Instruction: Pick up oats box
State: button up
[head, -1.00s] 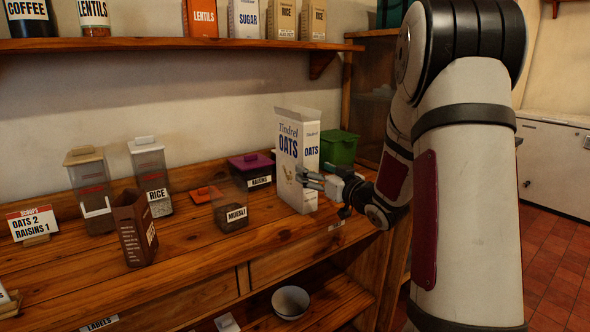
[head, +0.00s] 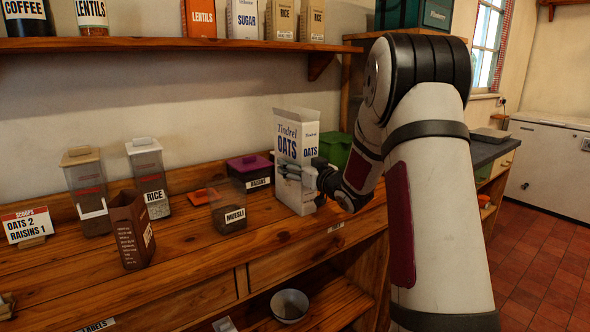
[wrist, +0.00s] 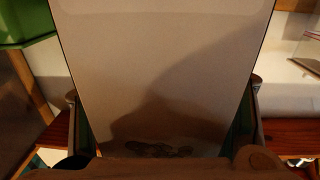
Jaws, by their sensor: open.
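The oats box (head: 296,140), a tall white carton with blue lettering, stands upright on the wooden counter. Its pale side fills the middle of the wrist view (wrist: 165,70). My gripper (head: 290,172) is open at the lower half of the box. In the wrist view one finger (wrist: 76,125) is to the left of the box and the other (wrist: 250,115) to its right, so the box is between them. I cannot tell whether either finger touches it.
A green container (head: 334,149) stands close behind the box on the right. A purple-lidded raisins box (head: 250,172) and a muesli container (head: 229,214) stand to its left. The wooden shelf (head: 190,44) runs above.

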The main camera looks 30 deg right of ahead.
jog(key=c, duration=1.3)
jog(key=shift+c, duration=0.2)
jog(key=shift+r, duration=0.2)
